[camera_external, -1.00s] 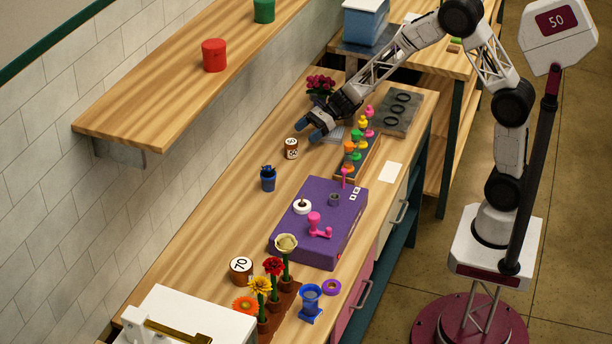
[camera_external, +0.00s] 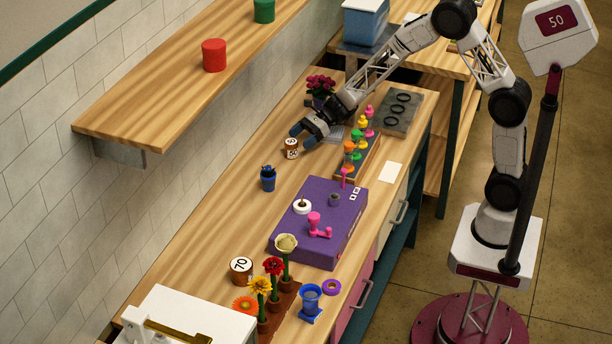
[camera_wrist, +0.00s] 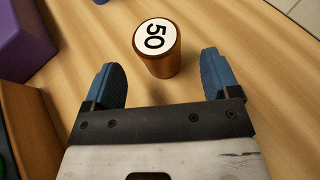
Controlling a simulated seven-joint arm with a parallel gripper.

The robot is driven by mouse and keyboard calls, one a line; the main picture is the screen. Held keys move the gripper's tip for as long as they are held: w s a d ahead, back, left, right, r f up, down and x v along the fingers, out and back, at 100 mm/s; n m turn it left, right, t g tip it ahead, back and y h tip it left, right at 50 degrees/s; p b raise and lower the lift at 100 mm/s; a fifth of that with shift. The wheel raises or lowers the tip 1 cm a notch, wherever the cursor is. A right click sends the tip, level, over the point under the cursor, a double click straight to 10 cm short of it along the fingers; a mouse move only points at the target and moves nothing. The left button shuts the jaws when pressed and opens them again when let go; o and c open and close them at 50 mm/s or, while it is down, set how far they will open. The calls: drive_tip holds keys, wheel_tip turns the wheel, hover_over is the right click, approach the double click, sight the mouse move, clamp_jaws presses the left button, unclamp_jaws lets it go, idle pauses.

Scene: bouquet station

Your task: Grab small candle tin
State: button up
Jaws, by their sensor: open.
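The small candle tin (camera_external: 291,149) is a short brown cylinder with a white top marked 50. It stands upright on the wooden workbench. In the wrist view the tin (camera_wrist: 158,50) is ahead of my gripper, roughly centred between the lines of the fingers. My gripper (camera_external: 299,139) is open, its two blue fingers low over the bench beside the tin. In the wrist view the fingers of my gripper (camera_wrist: 162,84) are wide apart, with the tin's near side around the level of the fingertips. Whether a finger touches it cannot be told; gaps show on both sides.
A larger tin (camera_external: 241,268) marked 70 stands near the front flowers. A blue pot (camera_external: 268,179) and a purple box (camera_external: 318,238) are nearby. A rack of coloured pegs (camera_external: 358,155) stands right of my gripper. A wooden shelf (camera_external: 130,121) overhangs at left.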

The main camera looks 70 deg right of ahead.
sight(297, 141)
drive_tip(key=shift+x, duration=2.6)
drive_tip(key=shift+c, duration=0.2)
drive_tip(key=c, duration=1)
drive_tip(key=shift+r, duration=0.1)
drive_tip(key=shift+r, duration=4.9)
